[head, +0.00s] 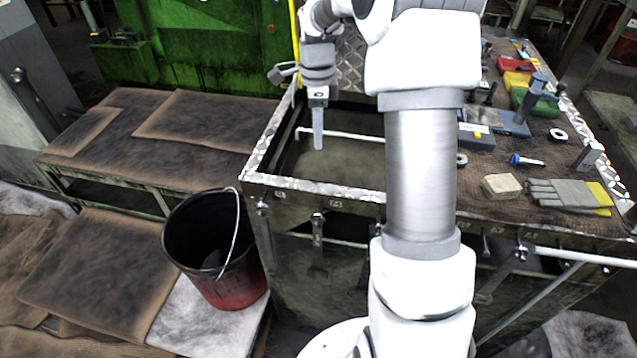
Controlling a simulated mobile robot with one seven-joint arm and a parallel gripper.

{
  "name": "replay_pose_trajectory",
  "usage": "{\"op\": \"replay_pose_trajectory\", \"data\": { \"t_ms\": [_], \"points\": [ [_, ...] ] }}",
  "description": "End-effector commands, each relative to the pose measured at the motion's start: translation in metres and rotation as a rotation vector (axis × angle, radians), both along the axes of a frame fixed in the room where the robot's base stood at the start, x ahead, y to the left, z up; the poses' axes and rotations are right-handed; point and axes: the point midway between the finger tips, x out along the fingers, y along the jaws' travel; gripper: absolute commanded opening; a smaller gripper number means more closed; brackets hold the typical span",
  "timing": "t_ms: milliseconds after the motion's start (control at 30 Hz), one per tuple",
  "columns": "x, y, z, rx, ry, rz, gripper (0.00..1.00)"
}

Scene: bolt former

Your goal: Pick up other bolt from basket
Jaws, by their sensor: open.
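My gripper (318,145) hangs pointing down over the open, metal-rimmed bin (262,160) at the left end of the workbench. I see it edge-on, with its jaws open. I see nothing held at its tip. No bolt can be made out in the bin; my arm hides its right part, and its floor is dark. A bolt with a blue head (525,160) lies on the brown bench top, right of my arm. The black and red bucket (215,240) stands left of the bin, and no bolt can be made out in its dark inside.
Grey gloves (562,194), a beige block (500,186) and a grey-blue tool (523,112) lie on the bench at the right. Colored cases (518,78) sit behind them. A low, mat-covered table (150,150) stands at the left. The bin's raised rim surrounds my gripper.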

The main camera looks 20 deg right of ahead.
Motion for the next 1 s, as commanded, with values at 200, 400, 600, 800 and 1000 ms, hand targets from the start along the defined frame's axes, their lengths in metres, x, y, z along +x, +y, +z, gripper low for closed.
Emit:
{"op": "replay_pose_trajectory", "data": {
  "t_ms": [200,400,600,800,1000],
  "points": [
    [-0.004,0.0,-0.052,0.001,0.004,0.002,0.54],
    [-0.005,0.001,-0.083,0.0,0.001,0.003,0.54],
    [-0.005,0.0,-0.093,0.0,-0.001,0.002,0.54],
    [-0.009,-0.007,-0.115,0.002,0.003,0.002,0.54],
    [-0.01,-0.009,-0.142,0.0,0.001,0.003,0.54]
  ]
}}
